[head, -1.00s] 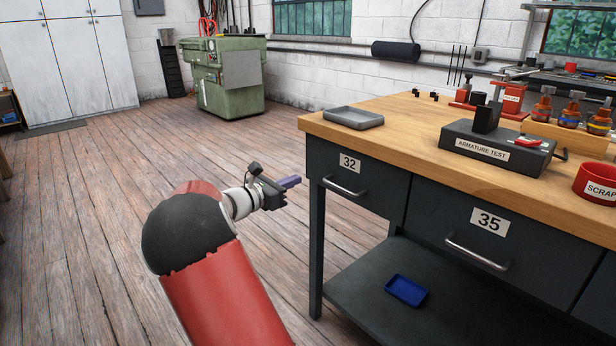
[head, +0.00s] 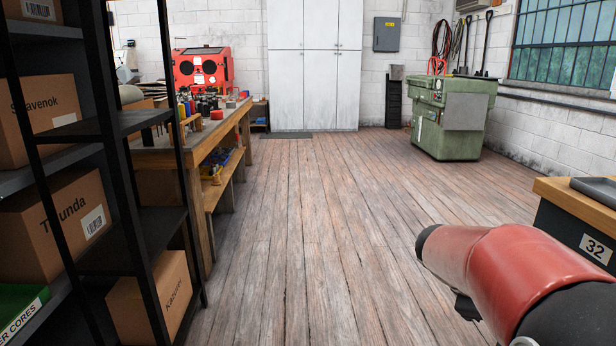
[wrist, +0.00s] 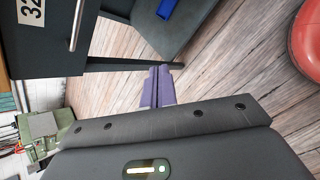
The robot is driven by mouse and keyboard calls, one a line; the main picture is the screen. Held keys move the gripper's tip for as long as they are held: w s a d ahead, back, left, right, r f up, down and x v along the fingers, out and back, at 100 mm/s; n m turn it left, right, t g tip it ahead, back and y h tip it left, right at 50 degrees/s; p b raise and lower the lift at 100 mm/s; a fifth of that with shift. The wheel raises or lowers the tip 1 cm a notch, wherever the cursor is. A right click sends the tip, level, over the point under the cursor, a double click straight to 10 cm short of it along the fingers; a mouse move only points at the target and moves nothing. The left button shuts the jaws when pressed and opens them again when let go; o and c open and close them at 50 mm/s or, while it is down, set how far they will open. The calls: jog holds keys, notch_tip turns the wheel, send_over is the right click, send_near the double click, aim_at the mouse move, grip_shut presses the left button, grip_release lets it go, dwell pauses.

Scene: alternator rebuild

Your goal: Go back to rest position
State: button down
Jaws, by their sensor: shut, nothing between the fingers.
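My gripper (wrist: 158,88) shows in the wrist view, its two purple fingers together with nothing between them. It is in the air, with the wood floor and a leg of the drawer bench beyond it. In the head view my red and black arm reaches in from the lower right, and I do not make out the fingers there. The drawer bench (head: 573,236) with the 32 label stands at the right edge of the head view, close to my arm. In the wrist view its drawer front (wrist: 50,45) is at the upper left.
A black shelf (head: 150,230) with cardboard boxes stands close on the left. Behind it is a cluttered wooden workbench (head: 165,158). A green machine (head: 440,135) and white cabinets (head: 305,85) stand at the back. The plank floor (head: 310,230) between them is clear.

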jog(key=s+a+m+t+y, duration=0.2)
jog(key=s+a+m+y, duration=0.2)
jog(key=s+a, duration=0.4)
jog(key=s+a+m+t+y, duration=0.3)
jog(key=s+a+m+y, duration=0.2)
jog(key=a, duration=0.8)
jog(key=s, duration=0.3)
jog(key=shift+f, duration=0.2)
jog(key=shift+a, duration=0.1)
